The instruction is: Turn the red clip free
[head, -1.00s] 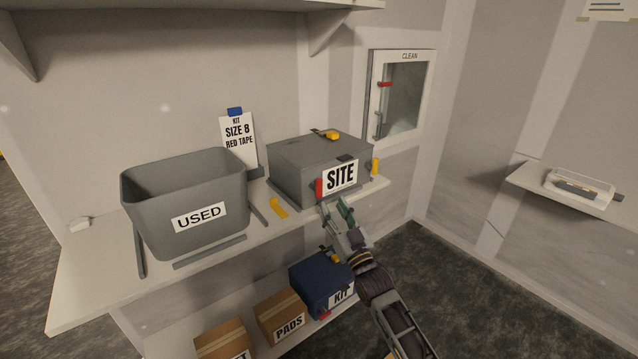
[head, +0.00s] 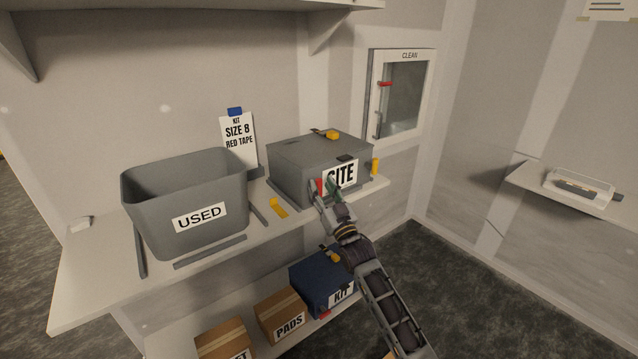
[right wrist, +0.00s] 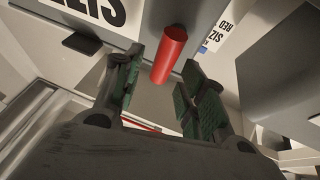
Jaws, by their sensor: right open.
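The red clip (head: 319,186) is on the front face of the grey SITE box (head: 290,180), at the left of its white label. In the right wrist view the red clip (right wrist: 169,55) shows as a red cylinder between and beyond the green finger pads. My right gripper (head: 325,188) is open in front of the box, its fingers at the clip and partly covering it and the label. It also shows in the right wrist view (right wrist: 163,92), with a gap between each pad and the clip. My left gripper is not in view.
Yellow clips (head: 278,207) show around the SITE box. A grey USED bin (head: 150,220) stands at left on the bench. Below, a blue KIT box (head: 310,282) and cardboard boxes (head: 279,310) sit on a lower shelf. A CLEAN wall cabinet (head: 374,85) is behind.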

